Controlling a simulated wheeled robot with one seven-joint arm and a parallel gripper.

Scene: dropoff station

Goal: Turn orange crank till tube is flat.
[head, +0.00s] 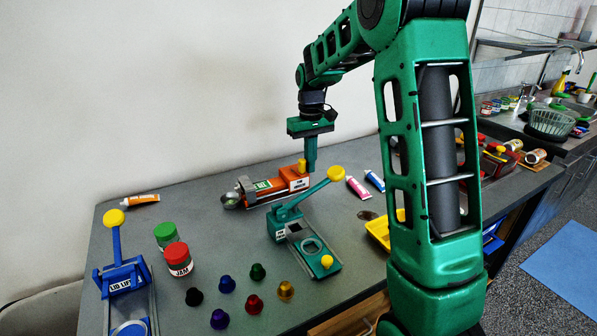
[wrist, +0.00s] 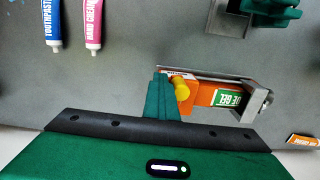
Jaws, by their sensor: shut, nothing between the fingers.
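The orange squeezing device (head: 292,181) lies on the grey table below my gripper. A yellow knob (head: 303,165) stands on its right end; it also shows in the wrist view (wrist: 182,88). A green-and-white label ending in "GEL" (wrist: 228,98) shows beside the orange part, within a grey metal frame (wrist: 262,101). I cannot tell the tube from the orange body clearly, nor how flat it is. My gripper (head: 311,168) points down, shut and empty. In the wrist view its fingers (wrist: 161,96) are right beside the knob; I cannot tell if they touch it.
A green press (head: 288,226) with a yellow-ended lever (head: 336,174) stands in front of the device. Pink (head: 358,187) and blue (head: 375,180) tubes lie to its right. A blue lid lifter (head: 122,278), jars and several coloured capsules occupy the front left.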

